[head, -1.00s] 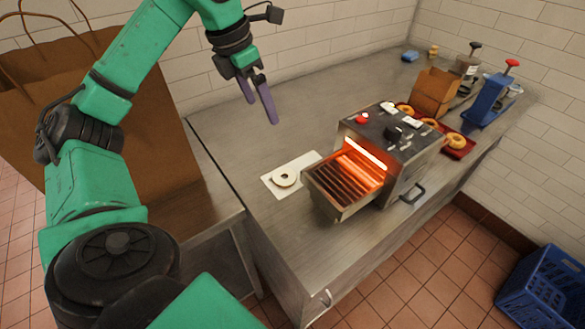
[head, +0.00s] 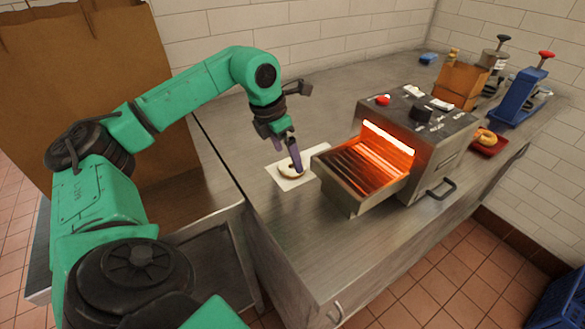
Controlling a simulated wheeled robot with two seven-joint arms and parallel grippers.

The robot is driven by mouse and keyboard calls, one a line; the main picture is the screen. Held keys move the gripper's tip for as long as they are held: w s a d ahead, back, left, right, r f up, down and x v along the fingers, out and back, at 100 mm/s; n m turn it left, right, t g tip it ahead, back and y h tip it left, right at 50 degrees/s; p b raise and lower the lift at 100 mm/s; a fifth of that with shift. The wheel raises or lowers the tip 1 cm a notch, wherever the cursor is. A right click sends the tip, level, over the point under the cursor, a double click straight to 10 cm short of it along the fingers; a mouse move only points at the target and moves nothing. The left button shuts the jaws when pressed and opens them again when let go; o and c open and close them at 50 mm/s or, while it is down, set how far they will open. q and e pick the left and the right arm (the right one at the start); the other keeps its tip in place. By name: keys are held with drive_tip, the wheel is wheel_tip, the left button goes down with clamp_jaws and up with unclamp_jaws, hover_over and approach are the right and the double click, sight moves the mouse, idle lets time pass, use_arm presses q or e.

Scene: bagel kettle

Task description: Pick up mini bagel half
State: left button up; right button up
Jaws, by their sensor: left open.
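A mini bagel half (head: 287,168), pale and ring-shaped, lies on a white sheet (head: 291,183) on the steel counter, left of the toaster oven. My left gripper (head: 297,166) is open and points down at the bagel half. Its purple fingers overlap the bagel half in the picture and hide part of it. I cannot tell whether the fingertips touch it. My right gripper is not in view.
The glowing toaster (head: 420,140) with its protruding rack (head: 345,192) stands close on the right of the sheet. Another bagel (head: 487,137) lies on a red tray (head: 499,148) behind it. A blue slicer (head: 518,98) and cardboard box (head: 461,82) stand farther back. The counter behind the sheet is clear.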

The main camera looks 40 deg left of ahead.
sight(290, 162)
use_arm(q)
drive_tip(key=x, duration=0.3)
drive_tip(key=shift+w+f, duration=0.2)
drive_tip(key=shift+f, duration=0.1)
drive_tip(key=c, duration=1.1)
drive_tip(key=shift+r, duration=0.1)
wheel_tip(290, 162, up, 20)
drive_tip(key=p, duration=0.4)
